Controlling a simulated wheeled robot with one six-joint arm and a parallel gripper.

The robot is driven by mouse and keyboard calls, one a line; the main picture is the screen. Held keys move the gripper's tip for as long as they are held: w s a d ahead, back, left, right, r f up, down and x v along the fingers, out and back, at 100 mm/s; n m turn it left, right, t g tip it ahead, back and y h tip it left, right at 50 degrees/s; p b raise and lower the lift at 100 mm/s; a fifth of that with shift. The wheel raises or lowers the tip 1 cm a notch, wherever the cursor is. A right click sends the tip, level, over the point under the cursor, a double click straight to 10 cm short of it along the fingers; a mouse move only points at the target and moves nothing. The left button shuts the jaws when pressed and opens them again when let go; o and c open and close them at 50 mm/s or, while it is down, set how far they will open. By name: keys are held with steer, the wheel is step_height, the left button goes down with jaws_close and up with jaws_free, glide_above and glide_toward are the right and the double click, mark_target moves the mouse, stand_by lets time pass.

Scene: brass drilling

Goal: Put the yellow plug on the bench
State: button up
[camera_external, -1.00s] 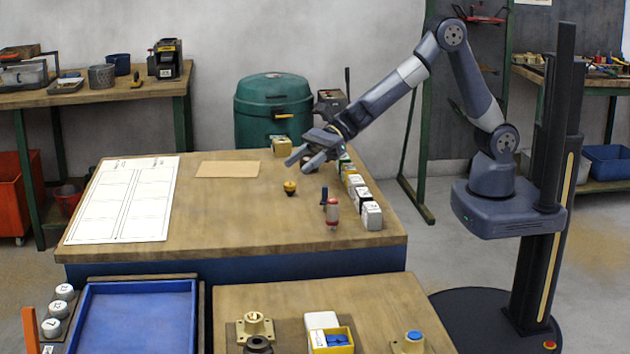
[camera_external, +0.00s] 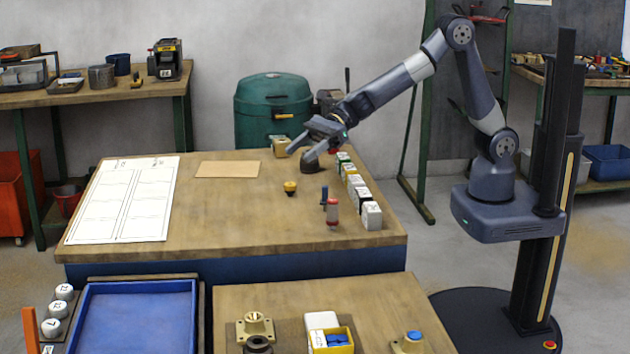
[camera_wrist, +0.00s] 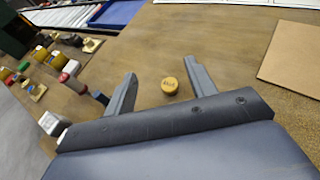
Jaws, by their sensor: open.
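The yellow plug (camera_external: 290,187) stands on the wooden bench (camera_external: 240,220), small and round with a yellow top and a darker lower part. In the wrist view the plug (camera_wrist: 170,86) shows from above, ahead of and between my two fingers. My gripper (camera_external: 300,153) is open and empty, above the bench and behind the plug in the outside view. Its fingers also show spread in the wrist view (camera_wrist: 158,85). The gripper is apart from the plug.
A row of pale blocks (camera_external: 371,215) lines the bench's right side, with a red and grey cylinder (camera_external: 332,212) and a dark blue piece beside it. A white sheet (camera_external: 125,198) and a tan board (camera_external: 228,169) lie left. The bench middle is clear.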

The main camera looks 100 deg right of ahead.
mark_target(290, 184)
step_height(290, 184, down, 6)
steer(key=shift+f+b, duration=0.15)
steer(key=shift+b, duration=0.6)
steer(key=shift+p+x, duration=0.35)
steer(key=shift+x, duration=2.3)
steer(key=shift+s+f, duration=0.1)
steer(key=shift+f, duration=0.1)
steer(key=shift+c, duration=0.2)
steer(key=shift+d, duration=0.1)
steer(key=c, duration=1.1)
